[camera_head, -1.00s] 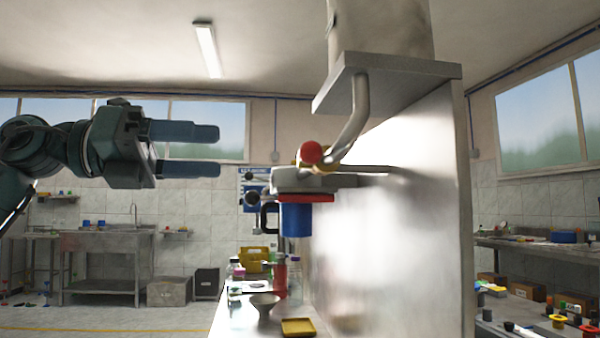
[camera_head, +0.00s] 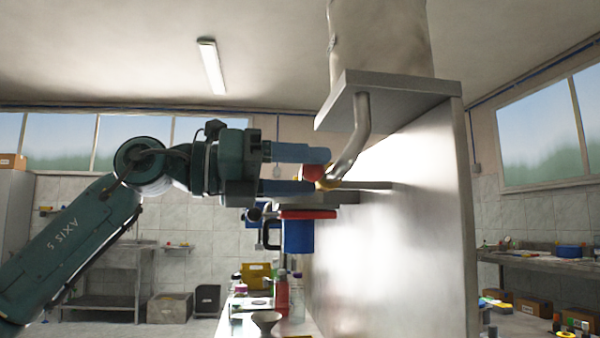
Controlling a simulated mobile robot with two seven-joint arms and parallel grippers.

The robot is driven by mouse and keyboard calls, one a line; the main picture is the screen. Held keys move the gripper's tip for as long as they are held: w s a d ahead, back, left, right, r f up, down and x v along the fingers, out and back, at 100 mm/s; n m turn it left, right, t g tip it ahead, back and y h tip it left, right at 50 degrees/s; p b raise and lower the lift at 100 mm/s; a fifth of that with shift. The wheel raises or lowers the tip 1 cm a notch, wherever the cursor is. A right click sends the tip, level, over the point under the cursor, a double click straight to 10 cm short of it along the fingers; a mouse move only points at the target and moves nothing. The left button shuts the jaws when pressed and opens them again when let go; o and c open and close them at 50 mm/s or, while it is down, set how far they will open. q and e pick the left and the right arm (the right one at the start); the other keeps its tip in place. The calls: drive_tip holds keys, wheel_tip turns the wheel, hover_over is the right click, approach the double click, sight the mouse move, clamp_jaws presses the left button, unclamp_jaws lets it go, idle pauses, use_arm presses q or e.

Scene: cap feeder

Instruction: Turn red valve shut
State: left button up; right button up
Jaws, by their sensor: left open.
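The red valve knob (camera_head: 312,172) sits at the lower end of a bent metal pipe (camera_head: 352,140), with a brass-yellow fitting (camera_head: 328,179) beside it. My left gripper (camera_head: 322,171) reaches in from the left at the height of the knob. Its two blue fingers are apart, one above and one below the red knob, and they hide part of it. I cannot tell whether either finger touches it. My right gripper is not in view.
A large metal panel (camera_head: 410,240) stands to the right. A bench with bottles and a funnel (camera_head: 265,320) lies below.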

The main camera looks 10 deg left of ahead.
use_arm(q)
drive_tip(key=shift+a+r, duration=0.15)
clamp_jaws()
idle(0.4)
drive_tip(key=shift+r, duration=0.1)
